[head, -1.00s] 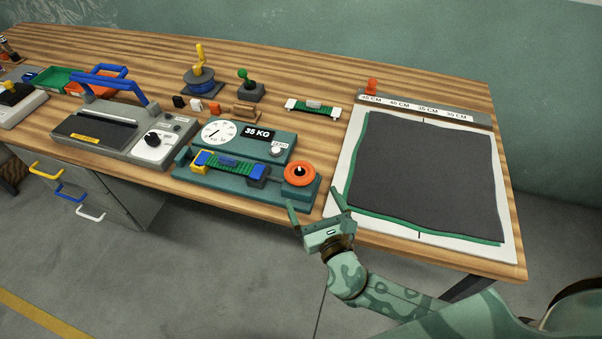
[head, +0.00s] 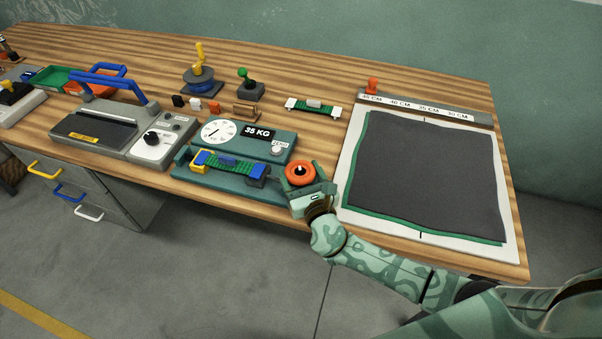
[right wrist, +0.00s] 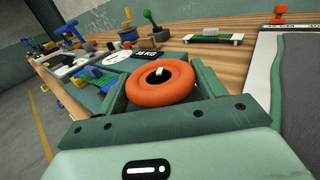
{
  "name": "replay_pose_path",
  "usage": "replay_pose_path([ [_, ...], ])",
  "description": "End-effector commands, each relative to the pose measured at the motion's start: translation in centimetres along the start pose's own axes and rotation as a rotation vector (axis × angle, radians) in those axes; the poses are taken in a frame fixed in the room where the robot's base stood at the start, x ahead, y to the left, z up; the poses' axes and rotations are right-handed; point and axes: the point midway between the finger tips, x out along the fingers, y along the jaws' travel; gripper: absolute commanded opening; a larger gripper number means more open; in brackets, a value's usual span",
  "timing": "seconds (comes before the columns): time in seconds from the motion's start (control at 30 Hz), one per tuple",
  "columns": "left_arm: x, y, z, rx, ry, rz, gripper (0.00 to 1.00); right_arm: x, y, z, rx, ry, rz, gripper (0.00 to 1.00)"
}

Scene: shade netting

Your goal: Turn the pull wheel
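The pull wheel is an orange ring with a pale centre stub (head: 299,173), at the right end of the teal tester base (head: 222,194). My right gripper (head: 303,180) is at the wheel from the front edge side, its fingers apart, one on each side of the ring. The right wrist view shows the wheel (right wrist: 160,87) between both fingers, close to their inner faces; I cannot tell whether they touch it. A green strip (head: 228,163) lies between a yellow-and-blue clamp and a blue clamp. My left gripper is not in view.
A gauge panel reading 35 KG (head: 258,132) stands behind the base. A dark net on a white board (head: 348,190) lies right of my gripper. A grey sealer with a blue handle (head: 95,130) is at the left.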

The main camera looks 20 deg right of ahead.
Motion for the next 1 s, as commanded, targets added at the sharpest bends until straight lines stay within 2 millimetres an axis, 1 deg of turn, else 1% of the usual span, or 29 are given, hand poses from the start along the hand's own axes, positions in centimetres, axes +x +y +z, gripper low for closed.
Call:
replay_pose_path([
  [0.13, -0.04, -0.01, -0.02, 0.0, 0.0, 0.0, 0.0, -0.01, 0.13, 0.02, 0.004, -0.001, -0.025, 0.46],
  [0.3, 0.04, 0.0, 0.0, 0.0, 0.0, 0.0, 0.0, 0.03, 0.24, -0.03, 0.005, -0.001, -0.165, 0.46],
  [0.4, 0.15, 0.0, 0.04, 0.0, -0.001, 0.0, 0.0, 0.01, 0.2, -0.04, 0.003, 0.0, -0.218, 0.46],
  [0.67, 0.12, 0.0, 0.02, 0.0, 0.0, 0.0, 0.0, 0.0, 0.11, 0.03, -0.001, -0.001, -0.229, 0.46],
  [0.7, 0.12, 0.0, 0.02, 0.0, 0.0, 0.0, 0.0, 0.0, 0.11, 0.03, -0.001, -0.001, -0.229, 0.72],
  [0.77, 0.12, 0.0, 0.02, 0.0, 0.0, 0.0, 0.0, 0.0, 0.11, 0.03, -0.001, -0.001, -0.228, 0.89],
  [0.8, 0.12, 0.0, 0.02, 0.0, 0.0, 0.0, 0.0, 0.0, 0.11, 0.03, -0.001, -0.001, -0.228, 0.91],
  [1.0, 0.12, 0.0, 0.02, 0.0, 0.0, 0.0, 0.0, 0.0, 0.11, 0.02, 0.0, -0.001, -0.227, 0.91],
])
